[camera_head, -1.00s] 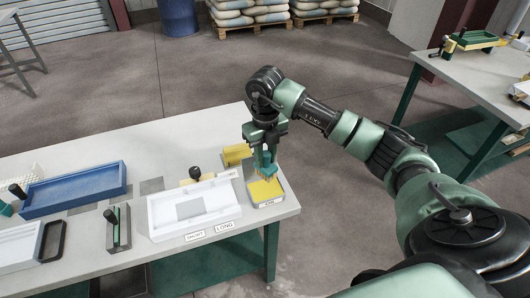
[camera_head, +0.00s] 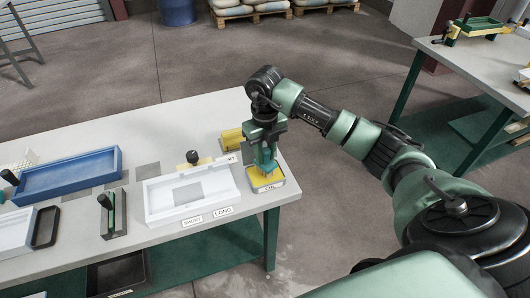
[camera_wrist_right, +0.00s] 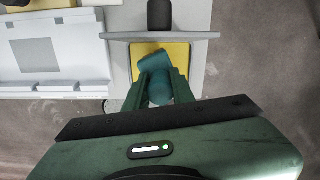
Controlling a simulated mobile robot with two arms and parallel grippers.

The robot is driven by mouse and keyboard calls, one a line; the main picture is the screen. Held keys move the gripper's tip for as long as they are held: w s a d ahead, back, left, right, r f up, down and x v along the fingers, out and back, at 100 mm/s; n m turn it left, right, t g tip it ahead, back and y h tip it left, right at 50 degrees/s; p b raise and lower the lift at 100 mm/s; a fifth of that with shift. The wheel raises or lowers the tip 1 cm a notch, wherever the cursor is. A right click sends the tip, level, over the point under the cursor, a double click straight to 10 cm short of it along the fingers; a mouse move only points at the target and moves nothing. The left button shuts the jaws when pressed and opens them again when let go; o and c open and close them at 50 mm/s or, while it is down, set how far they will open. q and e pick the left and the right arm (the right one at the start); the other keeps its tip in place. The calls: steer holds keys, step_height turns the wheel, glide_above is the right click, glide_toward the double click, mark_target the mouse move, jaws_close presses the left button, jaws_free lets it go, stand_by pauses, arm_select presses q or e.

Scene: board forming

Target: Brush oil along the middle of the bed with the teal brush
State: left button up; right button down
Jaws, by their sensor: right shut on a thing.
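My right gripper (camera_head: 266,162) is shut on the teal brush (camera_wrist_right: 154,75) and holds it down over the oil tray (camera_head: 268,187). The tray is a small grey box with a yellow pad and an OIL label, at the right end of the table. The brush's lower end is at the pad; whether it touches is hidden. In the wrist view the yellow pad (camera_wrist_right: 181,58) shows around the brush. The bed is a white shallow tray (camera_head: 160,211) with a grey rectangle in its middle, just left of the oil tray. My left gripper is out of view.
A bar with a black knob (camera_head: 192,157) lies along the bed's back edge. A yellow block (camera_head: 232,138) stands behind the oil tray. The table's right edge is close.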

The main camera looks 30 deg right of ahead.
stand_by(0.6)
steer(key=shift+f+b, duration=0.45)
steer(key=shift+f, duration=0.1)
stand_by(1.2)
steer(key=shift+r, duration=0.1)
steer(key=shift+r+p, duration=2.3)
steer(key=shift+r, duration=1.15)
